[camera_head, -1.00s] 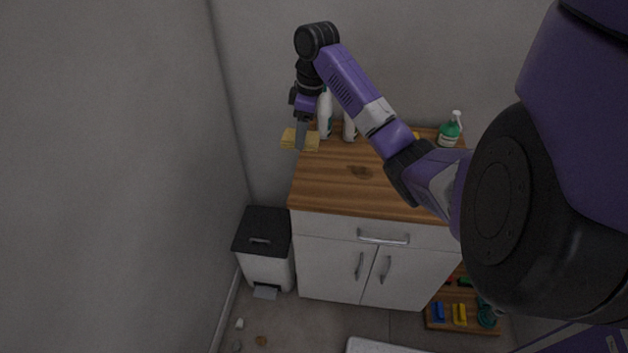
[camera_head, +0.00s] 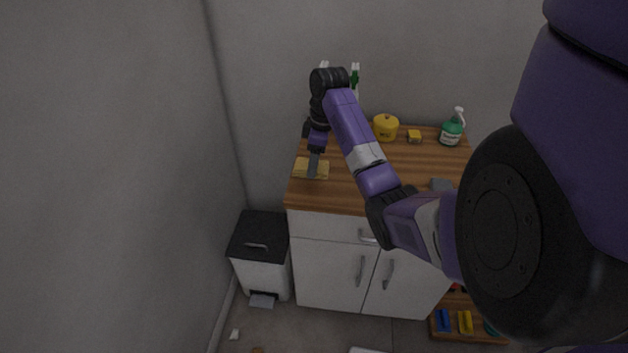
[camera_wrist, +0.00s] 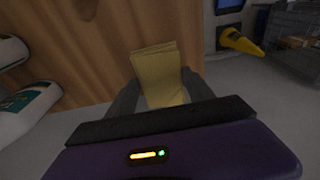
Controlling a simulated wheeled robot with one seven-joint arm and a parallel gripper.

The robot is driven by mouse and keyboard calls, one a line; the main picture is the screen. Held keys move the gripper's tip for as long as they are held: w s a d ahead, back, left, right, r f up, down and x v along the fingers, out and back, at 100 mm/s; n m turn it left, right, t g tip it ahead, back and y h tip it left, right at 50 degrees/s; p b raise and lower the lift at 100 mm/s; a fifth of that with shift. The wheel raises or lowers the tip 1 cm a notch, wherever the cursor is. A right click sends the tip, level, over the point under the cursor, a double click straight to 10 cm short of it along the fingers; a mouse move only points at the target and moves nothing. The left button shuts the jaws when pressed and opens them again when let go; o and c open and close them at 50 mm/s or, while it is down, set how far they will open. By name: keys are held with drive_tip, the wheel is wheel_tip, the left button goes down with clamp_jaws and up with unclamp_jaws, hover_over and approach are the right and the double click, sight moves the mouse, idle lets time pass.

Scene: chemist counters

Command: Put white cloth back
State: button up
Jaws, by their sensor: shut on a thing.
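A folded yellow cloth (camera_head: 300,168) is in my gripper (camera_head: 314,172), over the left end of the wooden counter top (camera_head: 345,190). In the wrist view the cloth (camera_wrist: 156,72) sticks out between the two fingers of my gripper (camera_wrist: 160,95), which are shut on it. Its near end is hidden by the gripper body. I cannot tell whether the cloth touches the counter. I see no cloth that is plainly white.
A green spray bottle (camera_head: 451,131), a yellow pot (camera_head: 385,127) and a small yellow block (camera_head: 414,136) stand at the back. A grey flat piece (camera_head: 441,184) lies at right. A lidded bin (camera_head: 262,265) stands left of the cabinet. The middle of the counter is clear.

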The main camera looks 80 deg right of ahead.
sight(320, 165)
drive_tip(key=shift+f, duration=2.45)
drive_tip(key=shift+f, duration=0.1)
drive_tip(key=o, duration=1.2)
drive_tip(key=r+p, duration=0.1)
drive_tip(key=r, duration=0.3)
drive_tip(key=s+r+p, duration=0.1)
drive_tip(key=r+p, duration=0.1)
drive_tip(key=r, duration=0.2)
drive_tip(key=r+p, duration=0.1)
drive_tip(key=r, duration=0.3)
drive_tip(key=shift+s+d+r, duration=0.1)
drive_tip(key=shift+s, duration=0.3)
